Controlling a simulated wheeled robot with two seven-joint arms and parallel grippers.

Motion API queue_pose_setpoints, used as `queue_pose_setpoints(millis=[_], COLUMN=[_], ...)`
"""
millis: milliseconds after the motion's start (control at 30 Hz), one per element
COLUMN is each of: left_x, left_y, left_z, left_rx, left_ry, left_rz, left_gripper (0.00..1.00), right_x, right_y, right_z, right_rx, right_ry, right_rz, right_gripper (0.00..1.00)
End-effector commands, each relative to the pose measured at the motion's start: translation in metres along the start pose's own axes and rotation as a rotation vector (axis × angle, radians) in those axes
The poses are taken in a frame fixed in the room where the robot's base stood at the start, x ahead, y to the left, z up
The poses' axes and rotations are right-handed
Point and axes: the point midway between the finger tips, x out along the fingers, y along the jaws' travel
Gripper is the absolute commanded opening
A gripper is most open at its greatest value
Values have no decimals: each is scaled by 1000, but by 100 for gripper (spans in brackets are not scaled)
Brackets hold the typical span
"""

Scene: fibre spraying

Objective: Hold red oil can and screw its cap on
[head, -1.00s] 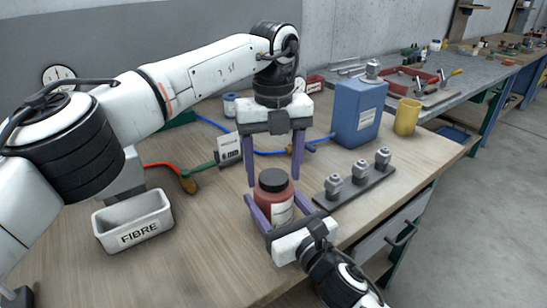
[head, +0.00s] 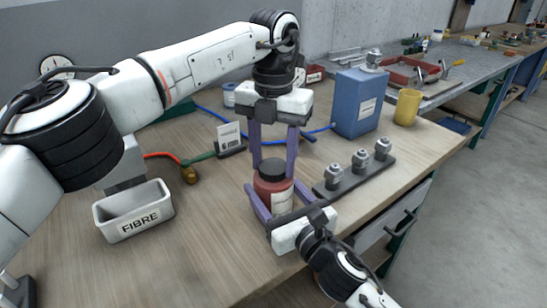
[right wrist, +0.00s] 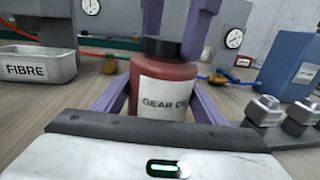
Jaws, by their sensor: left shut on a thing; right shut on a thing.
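The red oil can (head: 281,202) stands upright on the workbench with its black cap (head: 271,169) on top. The right wrist view shows its "GEAR O…" label (right wrist: 163,102) and the lower part of the cap (right wrist: 160,48). My right gripper (head: 277,204) is shut around the can's body, one purple finger on each side. My left gripper (head: 273,172) comes down from above, shut on the cap with its two fingers either side. The fingers hide part of the cap in the right wrist view. I cannot tell how tightly the cap sits.
A white FIBRE bin (head: 134,213) stands left. A dark rack with several metal fittings (head: 359,161) is close right of the can. A blue canister (head: 357,103) and yellow cup (head: 407,107) stand behind. Hoses and a small sign (head: 229,137) lie at the back. The front left bench is clear.

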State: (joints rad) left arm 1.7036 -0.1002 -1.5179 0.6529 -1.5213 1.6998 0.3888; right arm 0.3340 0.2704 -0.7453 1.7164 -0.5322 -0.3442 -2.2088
Motion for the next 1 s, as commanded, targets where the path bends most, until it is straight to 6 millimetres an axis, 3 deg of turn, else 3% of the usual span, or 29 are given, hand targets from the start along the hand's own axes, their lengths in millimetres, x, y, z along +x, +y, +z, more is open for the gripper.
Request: queue_pose_setpoints(millis=[200, 333, 467, 500, 600, 1000], left_x=[0, 0, 0, 0, 0, -8], left_y=[0, 0, 0, 0, 0, 0], left_z=[0, 0, 0, 0, 0, 0], left_rx=[479, 688, 674, 673, 672, 670], left_ry=[0, 0, 0, 0, 0, -1], left_rz=[1, 1, 1, 1, 0, 1], left_gripper=[19, 19, 19, 49, 66, 68], right_x=[0, 0, 0, 0, 0, 0], right_y=[0, 0, 0, 0, 0, 0], right_z=[-1, -1, -1, -1, -1, -1], right_rx=[0, 0, 0, 0, 0, 0], right_ry=[2, 2, 2, 2, 2, 2], right_rz=[-1, -1, -1, -1, -1, -1], right_gripper=[2, 2, 2, 2, 2, 2])
